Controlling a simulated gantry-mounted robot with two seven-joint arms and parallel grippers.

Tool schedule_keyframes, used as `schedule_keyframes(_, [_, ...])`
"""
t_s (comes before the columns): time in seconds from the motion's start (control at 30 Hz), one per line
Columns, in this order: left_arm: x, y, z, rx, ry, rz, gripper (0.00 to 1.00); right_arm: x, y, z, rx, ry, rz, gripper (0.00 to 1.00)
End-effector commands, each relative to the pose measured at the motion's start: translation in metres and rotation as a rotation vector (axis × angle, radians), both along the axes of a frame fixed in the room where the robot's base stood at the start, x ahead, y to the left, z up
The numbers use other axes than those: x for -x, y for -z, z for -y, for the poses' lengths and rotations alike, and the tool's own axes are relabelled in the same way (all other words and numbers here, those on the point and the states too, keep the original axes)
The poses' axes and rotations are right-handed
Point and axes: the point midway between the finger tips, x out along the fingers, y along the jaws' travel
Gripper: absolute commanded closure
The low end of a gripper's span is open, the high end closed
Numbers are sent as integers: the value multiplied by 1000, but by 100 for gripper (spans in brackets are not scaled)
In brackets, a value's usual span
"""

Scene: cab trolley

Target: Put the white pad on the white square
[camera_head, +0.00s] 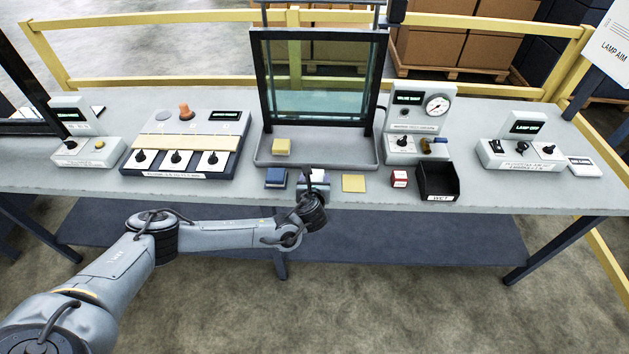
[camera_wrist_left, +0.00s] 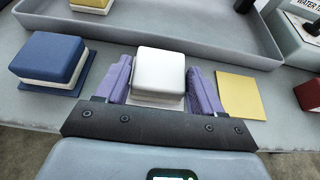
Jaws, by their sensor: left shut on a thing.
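The white pad (camera_wrist_left: 159,68) is a small block with rounded edges. It sits between the two purple fingers of my left gripper (camera_wrist_left: 160,88) in the left wrist view, and the gripper is shut on it. In the head view my left gripper (camera_head: 314,184) is at the front edge of the bench, between the blue pad and the yellow square, and largely covers the white pad (camera_head: 318,175). A pale patch shows under the pad's near side; I cannot tell whether this is the white square or whether the pad touches it. My right gripper is not in view.
A blue pad (camera_head: 276,177) lies to the left, on a blue square. A bare yellow square (camera_head: 353,183) and a red block (camera_head: 399,179) are to the right. Behind is a grey tray (camera_head: 345,158) holding a yellow pad (camera_head: 281,146). A black bin (camera_head: 437,182) stands farther right.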

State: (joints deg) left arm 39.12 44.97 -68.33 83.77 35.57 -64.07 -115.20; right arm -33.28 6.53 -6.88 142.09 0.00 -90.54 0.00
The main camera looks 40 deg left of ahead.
Motion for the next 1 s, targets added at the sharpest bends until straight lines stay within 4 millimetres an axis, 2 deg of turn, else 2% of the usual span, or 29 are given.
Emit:
schedule_keyframes(0.27, [0,2,0,1,0,1,63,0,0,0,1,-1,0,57])
schedule_keyframes(0.3, [0,2,0,1,0,1,28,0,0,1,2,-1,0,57])
schedule_keyframes(0.43, [0,2,0,1,0,1,8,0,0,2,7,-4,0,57])
schedule_keyframes(0.83, [0,-2,0,1,0,1,7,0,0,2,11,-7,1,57])
schedule_keyframes(1.0, [11,-11,11,-2,3,3,7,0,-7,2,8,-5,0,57])
